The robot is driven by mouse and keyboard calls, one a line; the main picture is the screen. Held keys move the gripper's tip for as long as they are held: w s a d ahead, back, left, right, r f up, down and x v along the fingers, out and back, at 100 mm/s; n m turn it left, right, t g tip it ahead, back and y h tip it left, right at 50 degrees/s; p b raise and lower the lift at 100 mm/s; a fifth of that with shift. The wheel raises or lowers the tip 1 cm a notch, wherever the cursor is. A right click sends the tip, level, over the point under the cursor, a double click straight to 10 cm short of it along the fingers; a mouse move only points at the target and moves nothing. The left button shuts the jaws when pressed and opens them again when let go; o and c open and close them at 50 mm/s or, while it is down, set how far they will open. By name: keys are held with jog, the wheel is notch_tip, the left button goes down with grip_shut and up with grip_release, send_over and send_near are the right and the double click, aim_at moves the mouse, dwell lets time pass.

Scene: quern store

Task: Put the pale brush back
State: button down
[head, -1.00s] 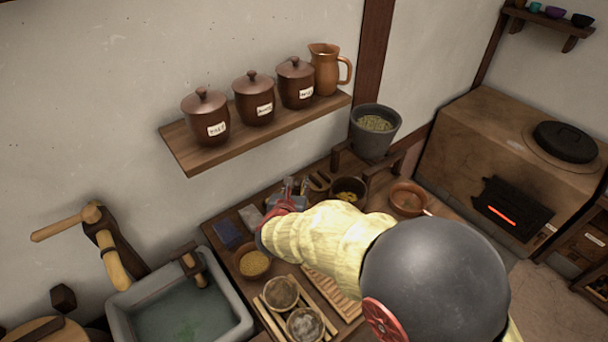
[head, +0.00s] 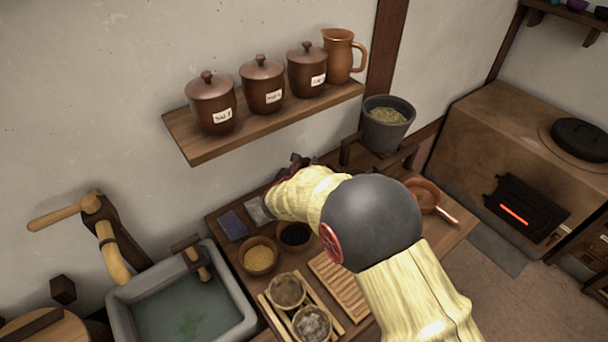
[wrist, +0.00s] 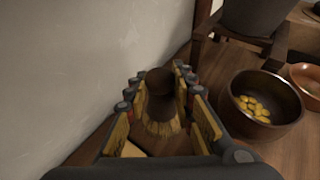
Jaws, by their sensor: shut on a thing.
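In the wrist view my gripper (wrist: 159,78) is shut on the brush (wrist: 159,84), which has a dark brown rounded knob and pale straw-coloured bristles (wrist: 160,124). The knob sits between the fingers and the bristles point down toward the wooden table. I cannot tell whether the bristles touch it. In the head view my gripper (head: 297,164) is at the back of the table near the wall, mostly behind my arm. The brush cannot be made out there.
Right of my gripper is a dark bowl of yellow pieces (wrist: 262,103). A grey pot (head: 387,126) stands on a wooden stand. A shelf (head: 190,139) with jars hangs above. Bowls, a ridged board (head: 340,285) and a copper pan (head: 423,193) crowd the table; the sink (head: 243,310) is left.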

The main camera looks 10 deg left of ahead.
jog(key=shift+w+a+f+b, duration=0.15)
jog(key=shift+w+a+f, duration=0.1)
jog(key=shift+w+f, duration=0.3)
jog(key=shift+w+a+f+b, duration=0.15)
jog(key=shift+w+a+f, duration=0.1)
jog(key=shift+w+f, duration=0.3)
jog(key=shift+w+a+f, duration=0.1)
jog(key=shift+w+f, duration=0.05)
jog(key=shift+f, duration=0.4)
jog(key=shift+f+b, duration=0.85)
jog(key=shift+f, duration=0.55)
jog(key=shift+f, duration=0.15)
jog(key=c, duration=1.5)
grip_release()
